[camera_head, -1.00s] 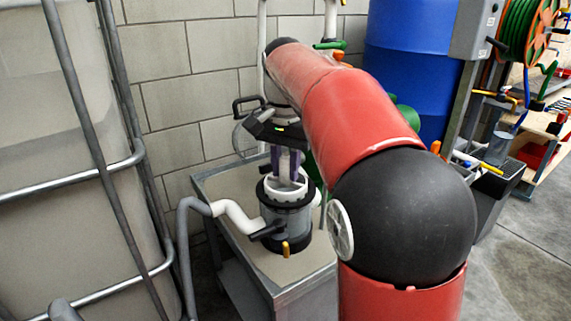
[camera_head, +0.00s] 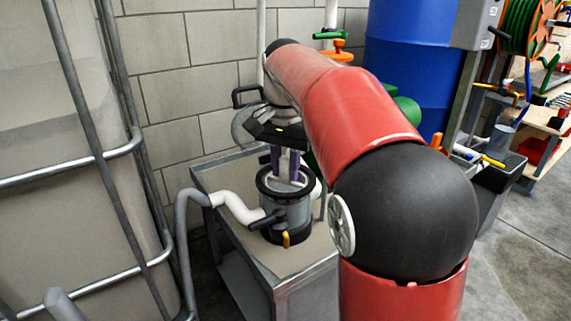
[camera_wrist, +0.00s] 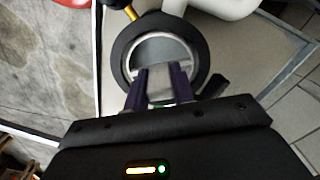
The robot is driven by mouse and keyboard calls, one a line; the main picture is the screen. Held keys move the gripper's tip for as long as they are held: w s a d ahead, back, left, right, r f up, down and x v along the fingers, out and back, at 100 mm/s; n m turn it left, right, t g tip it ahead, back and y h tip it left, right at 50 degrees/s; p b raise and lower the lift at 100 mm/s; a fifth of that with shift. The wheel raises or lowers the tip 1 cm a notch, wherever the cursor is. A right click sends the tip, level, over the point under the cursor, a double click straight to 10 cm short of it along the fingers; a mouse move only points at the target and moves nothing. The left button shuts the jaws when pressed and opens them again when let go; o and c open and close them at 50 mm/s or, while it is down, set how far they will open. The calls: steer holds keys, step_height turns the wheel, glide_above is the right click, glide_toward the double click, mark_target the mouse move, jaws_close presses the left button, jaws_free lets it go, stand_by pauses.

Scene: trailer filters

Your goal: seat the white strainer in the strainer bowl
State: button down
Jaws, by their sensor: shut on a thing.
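The strainer bowl (camera_head: 290,212) is a clear grey cylinder with a black rim and base, upright on the bench. Its black rim (camera_wrist: 203,52) also shows in the wrist view. The white strainer (camera_head: 284,185) is down inside the bowl, its top at or below the black rim. In the wrist view its pale ring (camera_wrist: 165,36) lies within the rim, looking roughly concentric. My gripper (camera_head: 285,172) points down into the bowl opening, its purple fingers shut on a pale upright part of the strainer. Whether the strainer touches the bottom is hidden.
A white pipe (camera_head: 235,208) joins the bowl's left side, by a black valve handle. A yellow-tipped tap (camera_head: 286,239) is at its front. The bench (camera_head: 258,262) has free room in front. A block wall and a blue drum (camera_head: 412,65) stand behind.

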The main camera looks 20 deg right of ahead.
steer(key=c, duration=1.1)
jaws_free()
step_height(320, 180, up, 8)
steer(key=p, duration=0.2)
steer(key=shift+p, duration=0.3)
steer(key=shift+f, duration=0.1)
